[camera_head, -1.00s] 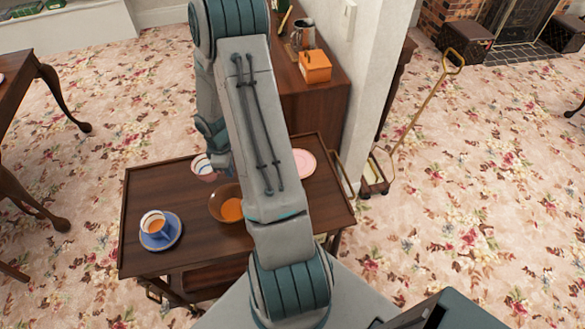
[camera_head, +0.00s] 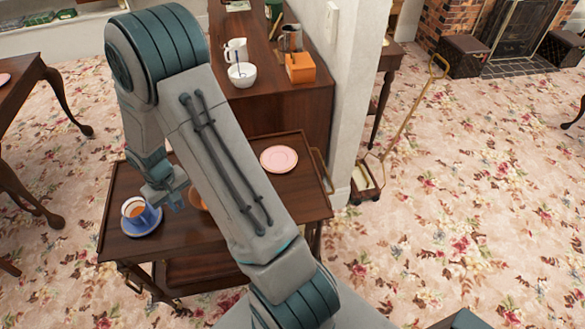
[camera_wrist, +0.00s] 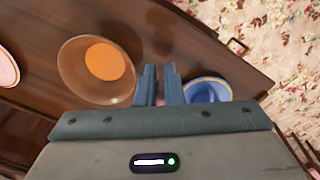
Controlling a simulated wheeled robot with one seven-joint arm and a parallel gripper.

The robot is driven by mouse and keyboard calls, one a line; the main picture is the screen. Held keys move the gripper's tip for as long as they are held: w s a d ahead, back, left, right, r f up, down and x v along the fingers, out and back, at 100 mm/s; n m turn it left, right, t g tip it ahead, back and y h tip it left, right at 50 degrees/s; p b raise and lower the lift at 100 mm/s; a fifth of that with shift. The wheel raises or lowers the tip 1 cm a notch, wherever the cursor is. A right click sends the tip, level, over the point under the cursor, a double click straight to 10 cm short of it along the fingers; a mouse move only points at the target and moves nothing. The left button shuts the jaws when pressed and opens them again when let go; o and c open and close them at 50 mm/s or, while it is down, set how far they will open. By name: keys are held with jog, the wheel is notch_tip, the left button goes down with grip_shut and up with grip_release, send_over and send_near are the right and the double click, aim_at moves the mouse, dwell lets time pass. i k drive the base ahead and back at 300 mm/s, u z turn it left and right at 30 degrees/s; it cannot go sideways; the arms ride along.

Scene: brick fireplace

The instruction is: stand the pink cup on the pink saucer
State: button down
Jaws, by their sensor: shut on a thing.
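My gripper (camera_wrist: 159,70) hangs over the wooden trolley, between the brown bowl and the blue saucer. In the wrist view its fingers are closed with a small pinkish piece between them, which fits the pink cup (camera_wrist: 160,98); the rest of that cup is hidden. In the head view the gripper (camera_head: 174,200) is just right of the blue cup, and no clear part of the pink cup shows. The pink saucer (camera_head: 278,159) lies flat and empty at the trolley's far right. Its edge also shows at the left of the wrist view (camera_wrist: 7,68).
A blue cup (camera_head: 135,208) with orange drink stands on a blue saucer (camera_head: 143,230) at the trolley's left. The brown bowl (camera_wrist: 70,75) holds orange liquid. A cabinet (camera_head: 262,108) with a white bowl (camera_head: 242,75) and an orange box (camera_head: 300,69) stands behind the trolley.

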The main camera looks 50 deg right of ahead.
aim_at(283, 158)
jog(key=u, duration=0.6)
jog(key=i, duration=0.55)
jog(key=z, duration=1.3)
